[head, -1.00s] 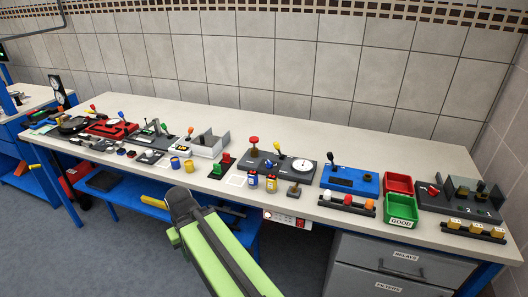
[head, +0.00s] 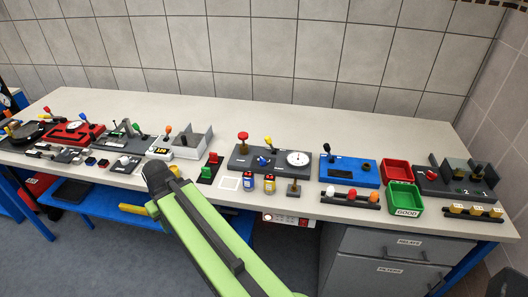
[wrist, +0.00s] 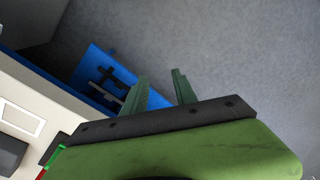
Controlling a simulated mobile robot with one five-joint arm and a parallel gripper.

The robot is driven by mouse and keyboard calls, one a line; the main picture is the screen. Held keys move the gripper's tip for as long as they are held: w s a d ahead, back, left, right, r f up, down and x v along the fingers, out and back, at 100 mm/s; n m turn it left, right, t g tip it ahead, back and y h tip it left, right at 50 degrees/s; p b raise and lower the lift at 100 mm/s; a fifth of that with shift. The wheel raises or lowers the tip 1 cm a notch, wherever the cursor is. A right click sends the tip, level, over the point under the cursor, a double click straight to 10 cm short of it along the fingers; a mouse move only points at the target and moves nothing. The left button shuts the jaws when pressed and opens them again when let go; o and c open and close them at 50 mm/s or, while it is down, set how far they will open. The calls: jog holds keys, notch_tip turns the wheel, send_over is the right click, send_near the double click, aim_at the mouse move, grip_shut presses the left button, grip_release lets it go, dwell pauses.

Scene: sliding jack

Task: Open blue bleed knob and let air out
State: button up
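The blue bleed knob (head: 263,161) sits on a dark grey base plate (head: 240,163) on the bench, left of a round white gauge (head: 298,158). A red knob (head: 243,136) and a yellow-tipped lever (head: 268,141) stand on the same plate. My gripper (wrist: 158,78) shows in the wrist view with its two green fingers apart, nothing between them, above the floor beside the bench. In the head view my green arm hides the gripper. The blue knob does not show in the wrist view.
The bench behind is clear.

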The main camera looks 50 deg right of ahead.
jog(key=d+r+m+t+p, duration=0.1)
jog(key=d+r+p, duration=0.3)
jog(key=d+r, duration=0.3)
jog(key=d+r+p, duration=0.4)
jog(key=d, duration=0.4)
notch_tip(320, 180, up, 11)
jog(key=m+t+h+p, duration=0.1)
jog(key=t+p, duration=0.2)
jog(key=p, duration=0.7)
send_over(263, 159)
jog(key=s+a, duration=0.2)
jog(key=s, duration=0.5)
jog(key=b+x, duration=1.1)
jog(key=d+b+x, duration=0.1)
jog(key=b+x, duration=0.4)
jog(key=x, duration=0.1)
jog(key=shift+s+f+b, duration=0.1)
jog(key=shift+f+b, duration=0.2)
jog(key=shift+b, duration=0.1)
jog(key=shift+r, duration=0.1)
grip_shut()
